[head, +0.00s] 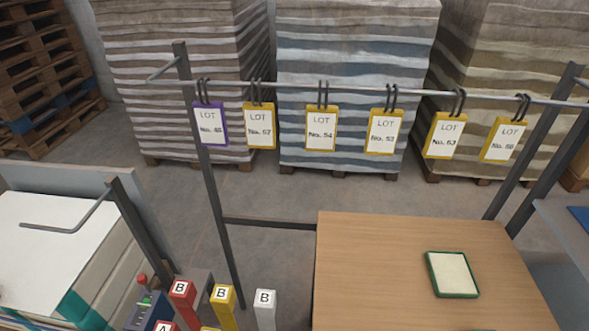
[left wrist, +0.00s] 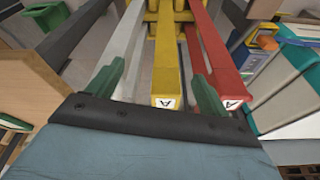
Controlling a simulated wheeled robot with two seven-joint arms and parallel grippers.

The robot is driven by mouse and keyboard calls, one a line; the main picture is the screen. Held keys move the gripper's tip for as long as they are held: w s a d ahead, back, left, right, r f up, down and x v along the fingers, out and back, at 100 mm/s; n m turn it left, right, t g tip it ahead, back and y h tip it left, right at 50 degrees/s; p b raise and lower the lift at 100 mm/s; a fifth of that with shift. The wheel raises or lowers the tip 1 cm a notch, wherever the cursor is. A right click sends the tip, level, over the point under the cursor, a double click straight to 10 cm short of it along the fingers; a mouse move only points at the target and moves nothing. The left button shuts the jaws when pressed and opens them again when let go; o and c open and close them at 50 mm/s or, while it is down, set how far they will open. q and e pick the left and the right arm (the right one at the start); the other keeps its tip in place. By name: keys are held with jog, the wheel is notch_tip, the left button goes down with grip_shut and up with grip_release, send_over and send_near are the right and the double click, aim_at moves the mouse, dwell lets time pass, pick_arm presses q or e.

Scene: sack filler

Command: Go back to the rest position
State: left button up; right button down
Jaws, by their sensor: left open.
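My left gripper (left wrist: 158,76) shows in the left wrist view with its two green fingers spread apart. A yellow bar (left wrist: 166,75) with a label A shows between the fingers. A red bar (left wrist: 222,70) marked A passes by the right finger and a pale bar (left wrist: 127,50) by the left one. I cannot tell whether the fingers touch any bar. In the head view neither gripper shows. There, a red block (head: 182,308), a yellow block (head: 223,310) and a white block (head: 265,311), each marked B, stand at the bottom.
Several lot tags hang on a rail (head: 290,88); one is purple (head: 210,122), the others yellow-framed. A wooden table (head: 380,270) holds a green-framed pad (head: 452,274). Stacked sheets (head: 50,245) stand at the left. Wrapped pallet loads (head: 350,60) stand behind the rail.

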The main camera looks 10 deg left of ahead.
pick_arm(q)
jog(key=s+f+g+b, duration=0.1)
jog(key=s+f, duration=0.2)
jog(key=f, duration=0.9)
jog(key=s+f+b, duration=0.2)
jog(key=f, duration=1)
jog(key=s+a+f+g+b, duration=0.1)
jog(key=s+a+f, duration=0.2)
jog(key=s+f, duration=0.9)
jog(key=shift+s+f, duration=0.4)
jog(key=shift+s, duration=0.85)
